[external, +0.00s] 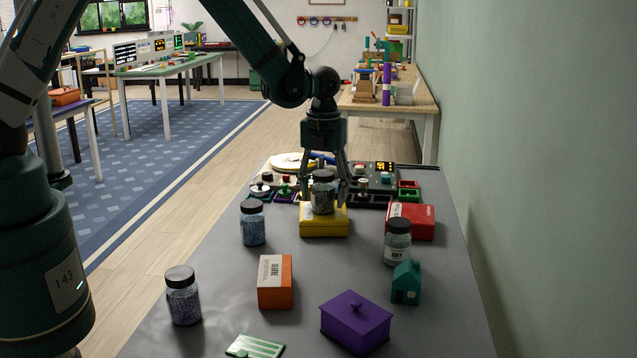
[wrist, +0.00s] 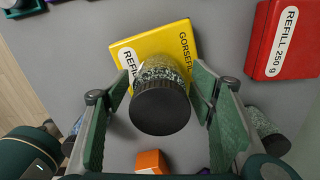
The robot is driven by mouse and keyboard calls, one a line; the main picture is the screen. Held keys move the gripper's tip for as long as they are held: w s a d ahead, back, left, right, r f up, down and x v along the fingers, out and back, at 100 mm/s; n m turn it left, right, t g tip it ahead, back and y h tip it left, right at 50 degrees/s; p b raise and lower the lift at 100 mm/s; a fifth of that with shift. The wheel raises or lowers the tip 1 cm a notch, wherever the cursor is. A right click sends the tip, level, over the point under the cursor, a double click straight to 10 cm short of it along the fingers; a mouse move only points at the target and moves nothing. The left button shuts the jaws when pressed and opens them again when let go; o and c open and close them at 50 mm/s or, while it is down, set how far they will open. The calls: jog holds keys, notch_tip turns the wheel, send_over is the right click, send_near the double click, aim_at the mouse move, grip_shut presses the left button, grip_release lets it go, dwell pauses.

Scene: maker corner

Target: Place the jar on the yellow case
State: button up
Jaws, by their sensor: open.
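A jar with a black lid and speckled contents (external: 323,196) stands upright on the yellow case (external: 324,228) in the external view. In the wrist view the jar's lid (wrist: 160,107) covers part of the yellow case (wrist: 128,55), which carries a white "REFILL" label. My gripper (external: 324,185) is around the jar from above, one finger on each side. In the wrist view my gripper (wrist: 158,108) is open, with gaps between its green fingers and the jar. Other similar jars stand nearby: a blue one (external: 252,223), another at front left (external: 183,296) and one at right (external: 397,242).
A red case (external: 411,221) lies right of the yellow case and also shows in the wrist view (wrist: 287,40). An orange box (external: 275,282), a purple lidded box (external: 356,322) and a teal house (external: 406,283) stand nearer. A control panel (external: 378,178) lies behind. Bare grey table lies between them.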

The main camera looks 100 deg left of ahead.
notch_tip(320, 180, up, 12)
jog(key=shift+r+p, duration=0.1)
jog(key=shift+p, duration=0.4)
dwell(0.8)
jog(key=shift+d+r, duration=0.35)
jog(key=s+d+r+n+t, duration=0.1)
jog(key=s+d+r+n, duration=0.2)
jog(key=d+r, duration=0.35)
jog(key=s+d+r+n+t+y, duration=0.1)
jog(key=s+d+r+n, duration=0.15)
jog(key=d+r, duration=0.4)
jog(key=s+d+r+n+t, duration=0.1)
jog(key=s+d+r+n, duration=0.25)
jog(key=d, duration=0.55)
jog(key=s+d+r+n+t+h, duration=0.1)
jog(key=s+d+n+t, duration=0.3)
jog(key=s+d+n, duration=0.6)
jog(key=s+d+r, duration=0.1)
jog(key=s+d, duration=0.5)
jog(key=shift+d+r+n, duration=0.2)
jog(key=shift+n, duration=0.2)
